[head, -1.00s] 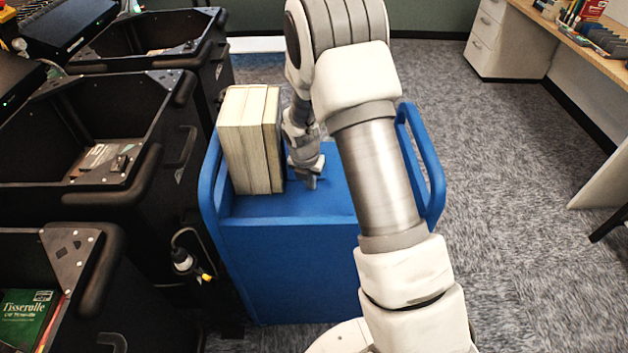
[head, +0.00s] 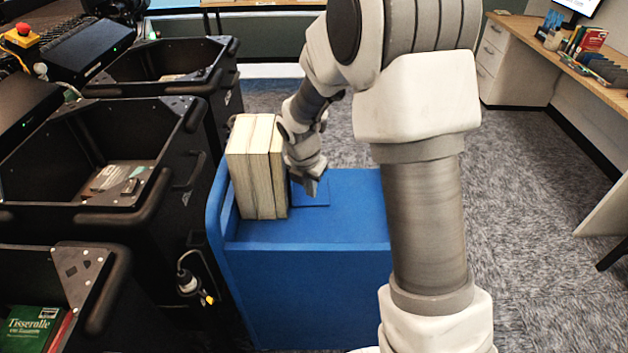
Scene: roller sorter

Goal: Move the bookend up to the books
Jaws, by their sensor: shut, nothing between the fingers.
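Several thick cream-coloured books (head: 252,170) stand upright together at the left end of the blue cart top (head: 345,222). My gripper (head: 311,187) is shut and empty, pointing down just above the bookend's base, right of the books.
Black open bins (head: 95,155) stand close along the cart's left side, one holding a green book (head: 30,328). The cart top right of the bookend is bare where visible; my arm hides its right end. A desk (head: 560,60) stands at the far right, with carpet between.

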